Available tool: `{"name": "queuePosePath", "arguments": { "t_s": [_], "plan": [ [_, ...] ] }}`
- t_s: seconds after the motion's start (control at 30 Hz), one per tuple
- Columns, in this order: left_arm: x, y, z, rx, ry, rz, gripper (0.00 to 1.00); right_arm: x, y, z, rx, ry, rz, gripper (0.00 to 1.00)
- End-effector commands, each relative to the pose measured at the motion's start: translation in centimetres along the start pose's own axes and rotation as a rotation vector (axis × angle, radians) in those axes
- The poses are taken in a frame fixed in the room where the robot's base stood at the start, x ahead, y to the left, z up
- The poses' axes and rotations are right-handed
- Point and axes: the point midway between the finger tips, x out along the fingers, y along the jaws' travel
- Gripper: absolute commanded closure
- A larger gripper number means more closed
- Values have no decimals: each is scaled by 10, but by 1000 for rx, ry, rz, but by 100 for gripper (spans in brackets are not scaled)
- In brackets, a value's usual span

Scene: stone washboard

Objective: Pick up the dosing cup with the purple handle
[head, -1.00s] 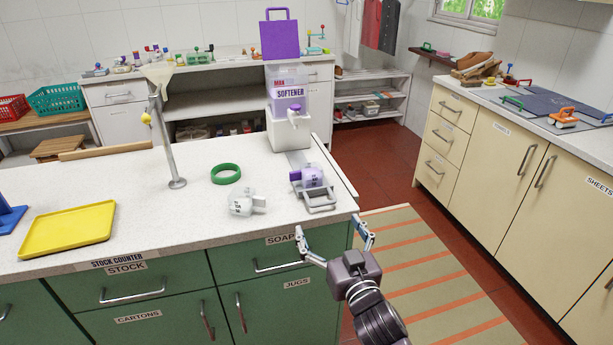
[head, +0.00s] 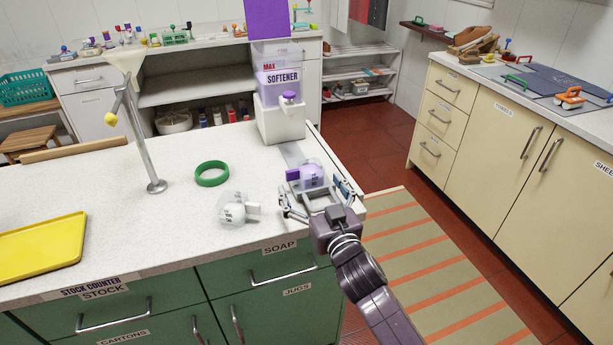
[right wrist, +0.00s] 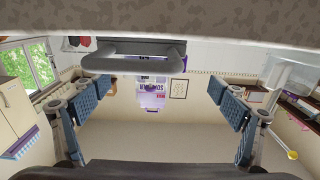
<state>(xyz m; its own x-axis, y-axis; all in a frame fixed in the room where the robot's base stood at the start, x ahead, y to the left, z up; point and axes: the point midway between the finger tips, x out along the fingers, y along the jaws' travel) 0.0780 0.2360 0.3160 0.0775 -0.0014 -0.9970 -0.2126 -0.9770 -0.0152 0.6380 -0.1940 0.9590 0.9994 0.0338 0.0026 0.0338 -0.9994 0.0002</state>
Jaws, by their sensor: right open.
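In the upside-down right wrist view, a grey bar (right wrist: 135,58) crosses ahead between the open fingers and mostly hides what is behind. My left gripper is not in view.
The softener dispenser (head: 278,121) stands behind the purple cup. The striped rug (head: 440,265) lies on the floor to the right.

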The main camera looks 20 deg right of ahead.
Motion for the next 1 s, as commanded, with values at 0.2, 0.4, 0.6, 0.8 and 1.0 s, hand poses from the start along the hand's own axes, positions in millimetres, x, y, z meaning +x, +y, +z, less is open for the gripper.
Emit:
{"name": "queuePosePath", "arguments": {
  "t_s": [0.2,0.4,0.6,0.8,1.0],
  "plan": [
    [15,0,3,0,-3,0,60,30,7,5,-2,2,0,10],
    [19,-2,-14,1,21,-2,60,46,6,4,0,0,-1,10],
    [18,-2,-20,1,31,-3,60,47,6,3,0,-1,-1,10],
    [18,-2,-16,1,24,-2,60,47,6,3,0,-1,-1,28],
    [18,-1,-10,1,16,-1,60,47,6,3,0,0,-1,50]
  ]
}}
